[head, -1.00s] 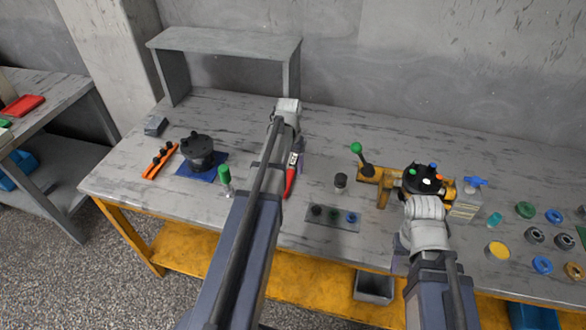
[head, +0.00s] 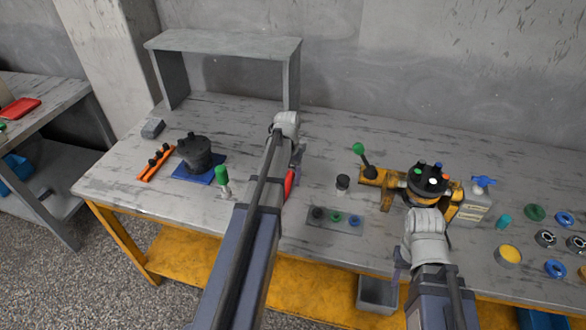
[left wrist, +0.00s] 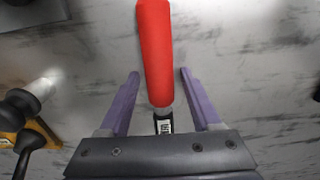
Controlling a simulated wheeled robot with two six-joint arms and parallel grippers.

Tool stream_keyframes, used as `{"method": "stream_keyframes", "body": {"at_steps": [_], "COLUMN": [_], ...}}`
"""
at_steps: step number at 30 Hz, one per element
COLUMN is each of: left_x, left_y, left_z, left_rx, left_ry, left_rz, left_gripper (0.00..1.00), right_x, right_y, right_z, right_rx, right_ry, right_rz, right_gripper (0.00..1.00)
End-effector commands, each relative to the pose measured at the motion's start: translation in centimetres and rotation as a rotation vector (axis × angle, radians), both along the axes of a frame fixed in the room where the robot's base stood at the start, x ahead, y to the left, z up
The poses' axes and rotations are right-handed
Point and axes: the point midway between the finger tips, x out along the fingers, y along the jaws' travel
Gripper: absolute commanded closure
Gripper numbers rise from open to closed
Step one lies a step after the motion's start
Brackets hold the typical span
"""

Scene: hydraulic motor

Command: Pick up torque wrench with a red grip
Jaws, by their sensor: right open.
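The torque wrench with a red grip (head: 289,184) lies on the workbench, mostly hidden by my left arm in the head view. In the left wrist view its red grip (left wrist: 155,50) runs between and beyond the two purple fingers of my left gripper (left wrist: 159,74). Those fingers are open, one on each side, with a gap to the grip. A labelled part of the shaft shows near the palm. My right gripper (head: 400,258) is over the bench's front edge, away from the wrench. Its fingers are mostly hidden behind its wrist.
A green-handled tool (head: 222,180) stands left of my left arm, near a black motor part (head: 196,152) on a blue mat. A small tray (head: 334,219) of knobs lies between the arms. A yellow fixture (head: 387,200) with a green-knobbed lever stands by my right arm.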

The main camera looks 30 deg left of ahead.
Motion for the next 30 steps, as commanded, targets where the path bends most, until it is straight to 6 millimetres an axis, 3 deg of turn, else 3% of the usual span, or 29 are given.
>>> {"method": "stream_keyframes", "body": {"at_steps": [2,16,30], "left_x": [0.00,0.00,0.00], "left_y": [-0.01,-0.01,0.00], "left_z": [0.00,-0.01,-0.01], "left_rx": [0.000,0.000,0.000], "left_ry": [0.000,0.000,0.000], "left_rz": [0.000,0.000,0.000], "left_gripper": [0.45,0.98,1.00], "right_x": [0.00,0.00,0.00], "right_y": [0.00,0.00,0.00], "right_z": [0.00,-0.01,-0.01], "right_rx": [0.000,0.000,0.000], "right_ry": [0.000,0.000,0.000], "right_rz": [0.000,0.000,0.000], "right_gripper": [0.56,0.56,0.56]}}
